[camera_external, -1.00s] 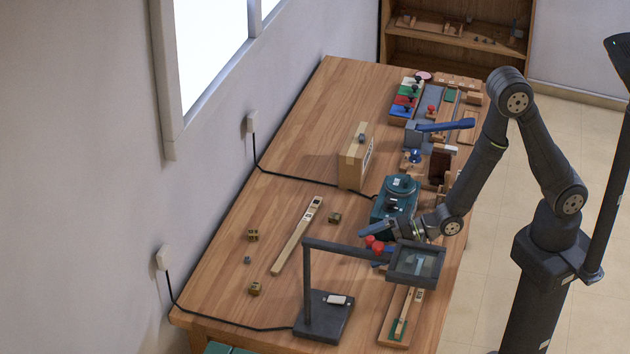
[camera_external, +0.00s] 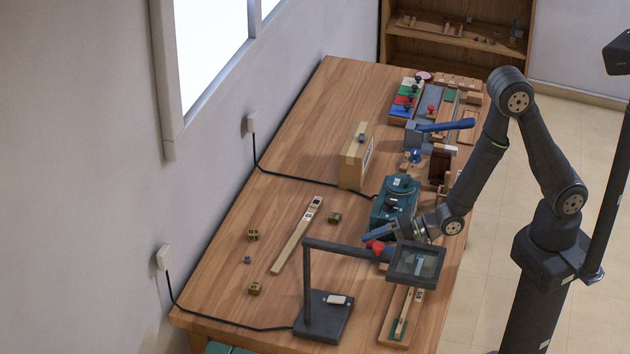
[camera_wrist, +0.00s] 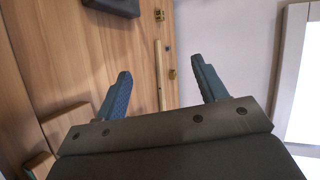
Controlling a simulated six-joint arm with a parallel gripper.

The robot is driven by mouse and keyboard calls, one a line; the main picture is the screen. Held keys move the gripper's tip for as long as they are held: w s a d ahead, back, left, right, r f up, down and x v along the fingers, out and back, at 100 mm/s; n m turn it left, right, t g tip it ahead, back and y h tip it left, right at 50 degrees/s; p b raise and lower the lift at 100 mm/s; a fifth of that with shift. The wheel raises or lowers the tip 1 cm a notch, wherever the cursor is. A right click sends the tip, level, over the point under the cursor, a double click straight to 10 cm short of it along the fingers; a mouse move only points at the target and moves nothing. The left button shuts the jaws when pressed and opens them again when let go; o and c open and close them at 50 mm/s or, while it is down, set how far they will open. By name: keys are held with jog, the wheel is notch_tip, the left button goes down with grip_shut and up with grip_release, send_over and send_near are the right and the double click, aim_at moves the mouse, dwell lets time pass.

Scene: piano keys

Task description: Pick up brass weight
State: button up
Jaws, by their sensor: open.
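Several small brass-coloured blocks lie on the table's left half: one (camera_external: 253,235) near the wall, one (camera_external: 255,288) nearer the front, and one (camera_external: 335,218) right of the wooden strip. I cannot tell for sure which is the brass weight. Two small brass-coloured pieces show in the wrist view, one at the top (camera_wrist: 159,15) and one beyond the fingers (camera_wrist: 172,73). My gripper (camera_external: 372,238) hangs over the table right of these blocks, apart from them. Its two fingers (camera_wrist: 163,88) are spread with nothing between them.
A long wooden strip (camera_external: 297,237) lies between the blocks. A magnifier stand (camera_external: 322,317) rises at the front, its framed lens close to my wrist. A small grey cube (camera_external: 248,260) lies on open table.

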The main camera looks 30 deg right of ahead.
jog(key=shift+c, duration=0.9)
jog(key=shift+a, duration=0.1)
jog(key=w+a+n+g+h, duration=0.2)
jog(key=a+n+h, duration=0.45)
jog(key=a, duration=1.25)
jog(key=w+a+r+n+h, duration=0.3)
jog(key=a+r+n, duration=0.3)
jog(key=r+n, duration=0.15)
send_over(257, 288)
jog(key=s+d, duration=0.2)
jog(key=shift+h, duration=0.25)
jog(key=f, duration=1.1)
jog(key=shift+w+a+f, duration=0.1)
jog(key=shift+w+a, duration=0.05)
jog(key=shift+a, duration=0.05)
jog(key=shift+x, duration=2.55)
jog(key=shift+w+d, duration=0.1)
jog(key=shift+d, duration=0.05)
jog(key=c, duration=1)
